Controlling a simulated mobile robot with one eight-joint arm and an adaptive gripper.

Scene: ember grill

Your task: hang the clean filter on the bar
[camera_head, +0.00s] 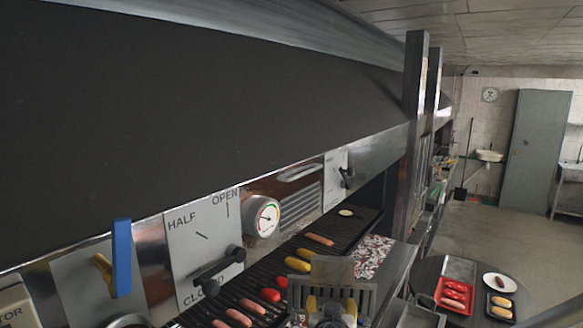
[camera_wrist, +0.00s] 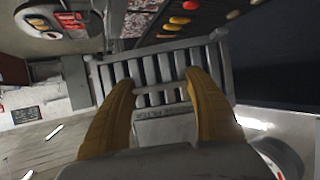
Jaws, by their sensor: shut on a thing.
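The filter is a grey metal frame with a row of slats (camera_wrist: 150,70). It also shows low in the head view (camera_head: 366,297), in front of the grill. My gripper (camera_wrist: 160,78) has yellow fingers and is shut on the filter, with one finger on each side of a plate with lettering on it. The fingers also show in the head view (camera_head: 331,304). The filter is held up, apart from the food on the grill. I cannot pick out the bar for certain in either view.
The grill (camera_head: 284,268) holds sausages and vegetables. Above it is a dark hood (camera_head: 200,100) with a damper lever (camera_head: 218,268), a gauge (camera_head: 263,217) and a blue-and-yellow handle (camera_head: 122,258). Metal posts (camera_head: 416,75) stand right of the hood. A round table (camera_head: 428,270) with trays stands right.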

